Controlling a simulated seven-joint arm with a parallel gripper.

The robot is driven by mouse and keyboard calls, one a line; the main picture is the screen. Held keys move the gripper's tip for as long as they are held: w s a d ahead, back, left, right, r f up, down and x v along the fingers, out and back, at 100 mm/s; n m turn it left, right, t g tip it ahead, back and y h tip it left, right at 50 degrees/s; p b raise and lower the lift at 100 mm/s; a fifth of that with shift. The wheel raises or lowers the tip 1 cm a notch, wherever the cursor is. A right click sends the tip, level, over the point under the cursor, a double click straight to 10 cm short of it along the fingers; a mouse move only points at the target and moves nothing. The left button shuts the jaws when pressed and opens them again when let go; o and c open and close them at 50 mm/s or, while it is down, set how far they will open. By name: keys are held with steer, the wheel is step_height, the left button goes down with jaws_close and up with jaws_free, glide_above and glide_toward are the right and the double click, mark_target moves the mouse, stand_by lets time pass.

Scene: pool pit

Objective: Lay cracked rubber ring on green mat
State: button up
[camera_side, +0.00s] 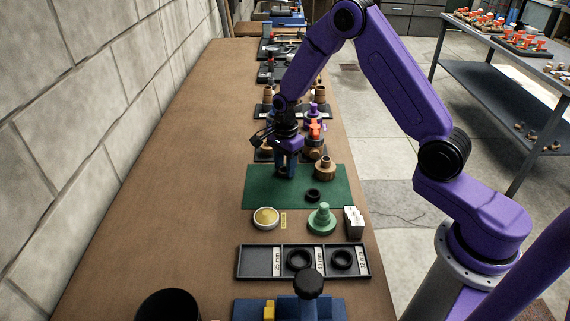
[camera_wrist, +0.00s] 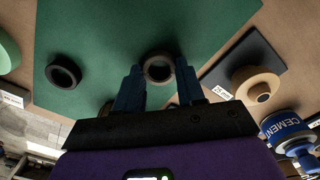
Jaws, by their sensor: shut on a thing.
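My gripper (camera_side: 285,174) is over the left part of the green mat (camera_side: 261,196), fingers pointing down. No crack can be made out on either ring.
A brass fitting (camera_side: 325,169) stands at the mat's right side. A yellow-topped round tin (camera_side: 265,218), a green fitting (camera_side: 321,219) and white cards (camera_side: 353,223) stand in front. A divided tray (camera_side: 257,262) holds black rings. Dark pads with fittings stand behind.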

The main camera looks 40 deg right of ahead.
steer(key=shift+f, duration=0.1)
steer(key=o, duration=1)
